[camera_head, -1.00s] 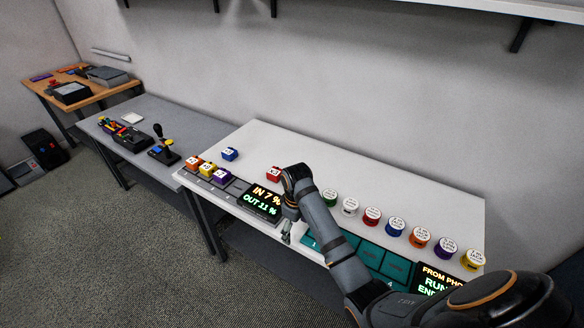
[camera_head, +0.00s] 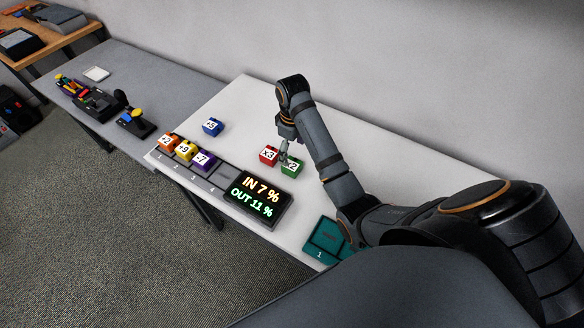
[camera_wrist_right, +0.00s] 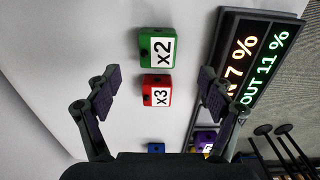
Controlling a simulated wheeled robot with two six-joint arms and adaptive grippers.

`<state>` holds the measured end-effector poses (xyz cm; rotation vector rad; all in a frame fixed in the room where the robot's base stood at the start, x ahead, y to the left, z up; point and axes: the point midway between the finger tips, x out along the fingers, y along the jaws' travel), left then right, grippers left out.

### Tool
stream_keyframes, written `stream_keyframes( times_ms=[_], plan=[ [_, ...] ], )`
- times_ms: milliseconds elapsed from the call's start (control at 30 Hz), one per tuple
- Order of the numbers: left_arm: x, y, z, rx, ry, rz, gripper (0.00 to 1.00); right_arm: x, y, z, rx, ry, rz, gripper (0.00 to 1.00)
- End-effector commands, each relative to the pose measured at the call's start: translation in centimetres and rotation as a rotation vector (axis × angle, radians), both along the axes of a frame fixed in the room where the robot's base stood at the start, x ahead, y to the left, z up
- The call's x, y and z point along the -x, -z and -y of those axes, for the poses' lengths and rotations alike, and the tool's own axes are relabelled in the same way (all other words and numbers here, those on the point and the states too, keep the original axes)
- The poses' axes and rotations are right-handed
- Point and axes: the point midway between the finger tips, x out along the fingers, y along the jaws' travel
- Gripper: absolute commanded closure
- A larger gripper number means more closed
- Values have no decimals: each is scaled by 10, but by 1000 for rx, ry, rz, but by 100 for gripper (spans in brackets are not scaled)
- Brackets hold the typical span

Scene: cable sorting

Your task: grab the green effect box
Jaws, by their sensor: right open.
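The green effect box (camera_head: 291,167), marked x2, sits on the white table just right of the red x3 box (camera_head: 268,155). In the right wrist view the green box (camera_wrist_right: 157,47) lies beyond the fingertips, and the red box (camera_wrist_right: 156,90) lies between the open fingers' lines. My right gripper (camera_head: 287,146) hangs over these two boxes, partly hiding the green one. In the right wrist view my right gripper (camera_wrist_right: 160,80) is open and empty. My left gripper is not in view.
A display (camera_head: 258,197) reading IN 7 %, OUT 11 % stands in front of the boxes. Orange (camera_head: 168,142), yellow (camera_head: 185,150) and purple (camera_head: 203,160) boxes sit in a slotted tray (camera_head: 217,180). A blue box (camera_head: 212,127) stands behind. The table's back is clear.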

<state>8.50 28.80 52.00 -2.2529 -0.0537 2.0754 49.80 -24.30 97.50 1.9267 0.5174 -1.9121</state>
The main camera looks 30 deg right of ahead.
Motion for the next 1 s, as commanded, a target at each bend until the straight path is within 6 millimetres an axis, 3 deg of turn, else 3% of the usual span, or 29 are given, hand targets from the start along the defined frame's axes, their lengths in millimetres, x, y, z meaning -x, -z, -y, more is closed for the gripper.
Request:
stream_keyframes(
  times_ms=[33, 100, 167, 333, 433, 600, 700, 900, 1000],
  plan=[
    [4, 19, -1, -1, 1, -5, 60, 0, 20, 0, 1, 0, -1, 19],
    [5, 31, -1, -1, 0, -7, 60, 0, 31, 0, 0, 0, 0, 19],
    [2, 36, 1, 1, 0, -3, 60, 0, 36, 0, 1, 0, 1, 19],
    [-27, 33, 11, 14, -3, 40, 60, 0, 35, 0, 1, 0, 1, 19],
    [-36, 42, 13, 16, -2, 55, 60, 0, 46, -1, 0, 0, 0, 19],
    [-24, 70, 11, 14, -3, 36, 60, 2, 75, -2, 0, 1, -1, 19],
    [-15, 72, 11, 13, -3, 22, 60, 2, 86, -2, 0, 1, -2, 19],
    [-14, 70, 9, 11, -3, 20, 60, 2, 85, -2, 0, 1, 0, 19],
    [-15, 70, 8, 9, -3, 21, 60, 2, 85, -2, 0, 1, 0, 30]
  ],
)
